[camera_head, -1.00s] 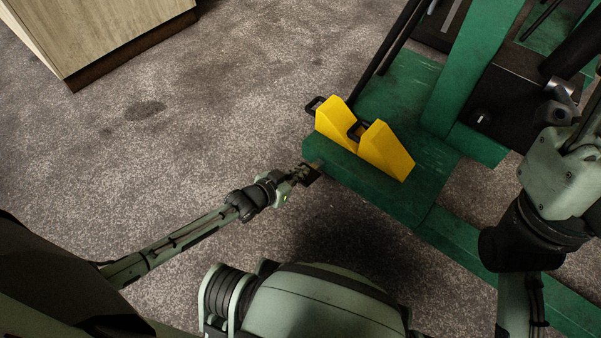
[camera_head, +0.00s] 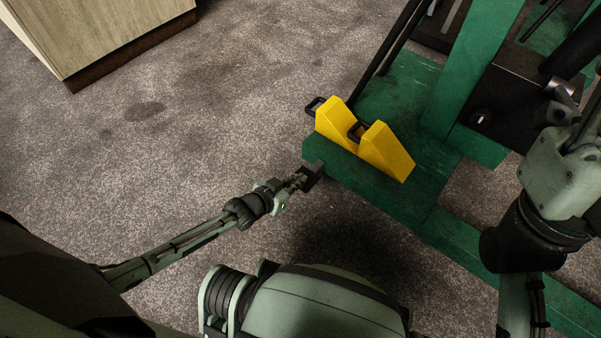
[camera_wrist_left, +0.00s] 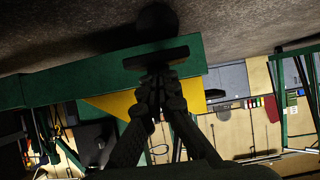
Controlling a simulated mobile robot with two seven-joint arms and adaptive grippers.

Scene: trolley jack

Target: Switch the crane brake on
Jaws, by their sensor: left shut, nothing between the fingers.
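The green crane base (camera_head: 375,190) stands at the right of the head view, with its near corner by my left gripper (camera_head: 310,177). My right gripper is not in view.
Two yellow wedges (camera_head: 385,151) with black handles sit on the crane base. A green post (camera_head: 470,70) and black rods rise behind them. A wooden cabinet (camera_head: 110,35) stands at the upper left. Carpet (camera_head: 200,130) between is clear.

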